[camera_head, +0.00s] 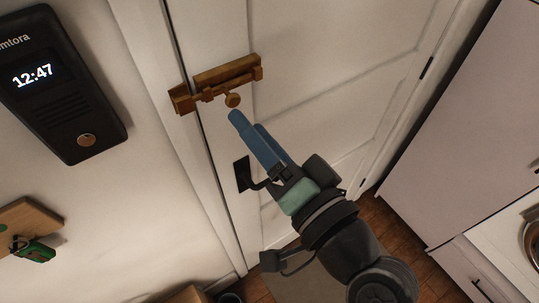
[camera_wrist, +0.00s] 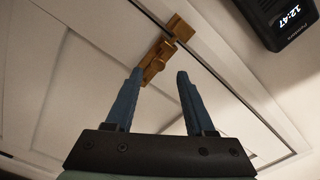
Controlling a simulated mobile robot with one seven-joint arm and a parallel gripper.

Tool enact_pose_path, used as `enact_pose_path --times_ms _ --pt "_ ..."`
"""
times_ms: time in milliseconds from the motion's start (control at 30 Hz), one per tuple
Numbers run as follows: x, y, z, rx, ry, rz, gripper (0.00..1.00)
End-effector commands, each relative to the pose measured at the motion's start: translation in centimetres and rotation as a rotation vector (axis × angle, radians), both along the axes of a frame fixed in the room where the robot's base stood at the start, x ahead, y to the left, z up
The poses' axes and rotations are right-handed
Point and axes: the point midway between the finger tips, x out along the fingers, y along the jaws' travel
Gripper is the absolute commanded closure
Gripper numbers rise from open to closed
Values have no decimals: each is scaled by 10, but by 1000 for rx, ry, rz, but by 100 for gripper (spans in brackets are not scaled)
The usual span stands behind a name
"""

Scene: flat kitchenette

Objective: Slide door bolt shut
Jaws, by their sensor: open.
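The brass door bolt (camera_head: 228,72) is mounted on the white door, close to its left edge. Its catch (camera_head: 180,99) sits on the frame to the left. A round knob (camera_head: 233,100) sticks out below the bolt's body. I cannot tell how far the rod reaches into the catch. My gripper (camera_head: 237,117), with blue fingers, is just below the knob, apparently apart from it. In the wrist view my gripper (camera_wrist: 160,74) is open and empty, the bolt (camera_wrist: 156,60) is ahead between and beyond the fingertips, and the catch (camera_wrist: 180,27) lies beyond.
A black door handle (camera_head: 242,174) is below the bolt, close to my arm. A dark clock panel (camera_head: 62,85) hangs on the left wall, above a wooden key board (camera_head: 28,222) with a green item. A pale cabinet (camera_head: 455,125) stands at right.

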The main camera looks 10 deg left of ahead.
Motion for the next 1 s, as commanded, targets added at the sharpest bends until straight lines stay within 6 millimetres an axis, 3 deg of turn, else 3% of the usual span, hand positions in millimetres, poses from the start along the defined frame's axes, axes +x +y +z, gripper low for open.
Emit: enact_pose_path --times_ms 100,333,867,1000 --pt "-14 -15 -2 -1 -1 -4 46" --pt "-27 -26 0 -1 0 1 46" --pt "-27 -26 0 0 0 2 46" --pt "-10 -28 13 -61 -56 -55 46"
